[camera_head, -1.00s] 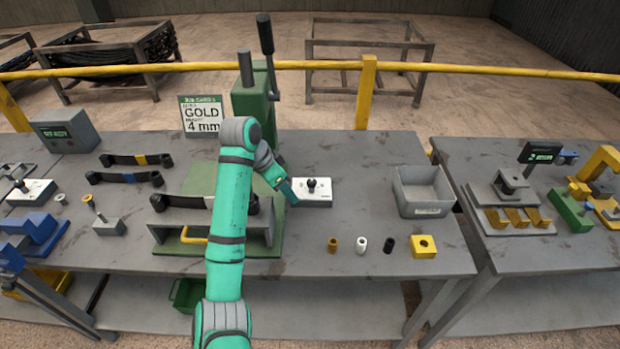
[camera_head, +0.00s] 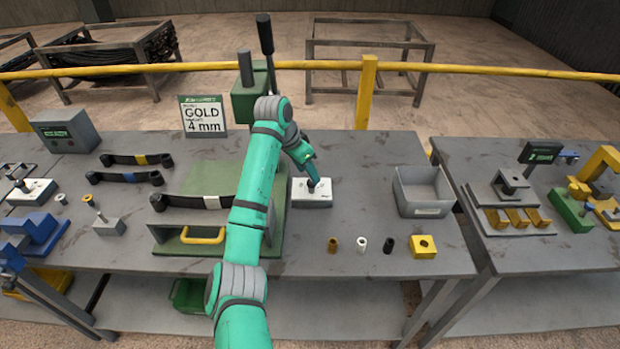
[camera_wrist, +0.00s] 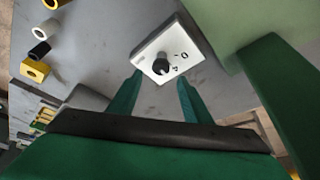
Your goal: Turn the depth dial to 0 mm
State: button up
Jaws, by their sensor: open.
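The depth dial is a black knob (camera_wrist: 161,66) on a white plate (camera_wrist: 183,44) with dark markings, including what looks like a 0 and a 4. The plate also shows in the head view (camera_head: 312,201), on the table right of the green press. My gripper (camera_wrist: 158,85) is open, its two green fingers pointing toward the knob, one on each side of the plate's near corner. In the head view my gripper (camera_head: 313,184) is just above the plate and hides part of the knob. Whether the fingers touch the knob I cannot tell.
The green press (camera_head: 252,97) with upright levers stands to the left behind. A grey bin (camera_head: 425,207) is at the right. Several small bushings and a yellow block (camera_head: 423,246) stand near the front edge. A card (camera_head: 203,118) reads GOLD, 4 mm.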

aim_at(310, 182)
jog(key=shift+x, duration=2.15)
jog(key=shift+s+a, duration=0.1)
jog(key=shift+a, duration=0.05)
jog(key=c, duration=1.1)
jog(key=shift+o, duration=0.2)
jog(key=shift+n, duration=0.4)
jog(key=n+y, duration=0.1)
jog(key=n, duration=0.1)
jog(key=n+t, duration=0.1)
jog(key=n, duration=0.1)
jog(key=shift+s+d+f+y, duration=0.15)
jog(key=shift+d+y, duration=0.1)
jog(key=shift+y, duration=0.15)
jog(key=shift+d+n+y, duration=0.1)
jog(key=shift+n+y, duration=0.8)
jog(key=shift+n, duration=1.6)
